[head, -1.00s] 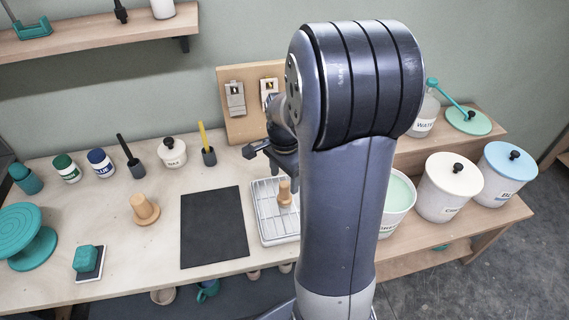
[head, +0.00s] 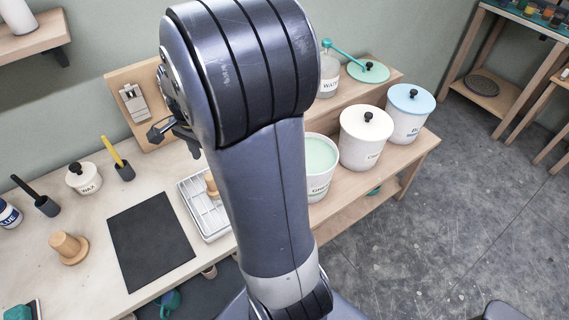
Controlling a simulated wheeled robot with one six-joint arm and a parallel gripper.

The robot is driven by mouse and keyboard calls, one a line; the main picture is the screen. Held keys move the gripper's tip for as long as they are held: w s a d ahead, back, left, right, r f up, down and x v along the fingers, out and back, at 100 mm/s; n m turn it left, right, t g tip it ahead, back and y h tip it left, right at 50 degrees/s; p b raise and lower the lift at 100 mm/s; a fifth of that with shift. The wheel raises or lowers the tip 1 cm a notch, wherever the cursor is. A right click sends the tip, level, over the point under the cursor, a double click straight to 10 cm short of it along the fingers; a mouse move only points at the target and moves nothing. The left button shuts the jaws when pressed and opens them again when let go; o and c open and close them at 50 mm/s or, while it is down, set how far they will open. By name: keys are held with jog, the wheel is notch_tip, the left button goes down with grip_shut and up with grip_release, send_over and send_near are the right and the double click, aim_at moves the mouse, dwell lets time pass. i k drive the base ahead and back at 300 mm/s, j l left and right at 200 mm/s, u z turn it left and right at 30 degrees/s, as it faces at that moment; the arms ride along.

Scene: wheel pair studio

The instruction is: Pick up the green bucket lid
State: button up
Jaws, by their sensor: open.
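The green bucket lid (head: 368,72) is a flat pale green disc with a small black knob. In the head view it lies on the raised wooden shelf at the back right, behind the white and blue-lidded buckets. The open green bucket (head: 319,160) stands uncovered to the right of my arm, with pale green content showing. My gripper (head: 172,133) shows partly at the left of my arm, above the back of the table. It is open, empty and well to the left of the lid. My arm hides part of the gripper and the table.
A cream-lidded bucket (head: 364,140) and a blue-lidded bucket (head: 409,113) stand in front of the lid's shelf. A white tray (head: 205,213) and a black mat (head: 150,238) lie left of my arm.

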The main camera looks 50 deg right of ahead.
aim_at(376, 72)
jog(key=z, duration=1.8)
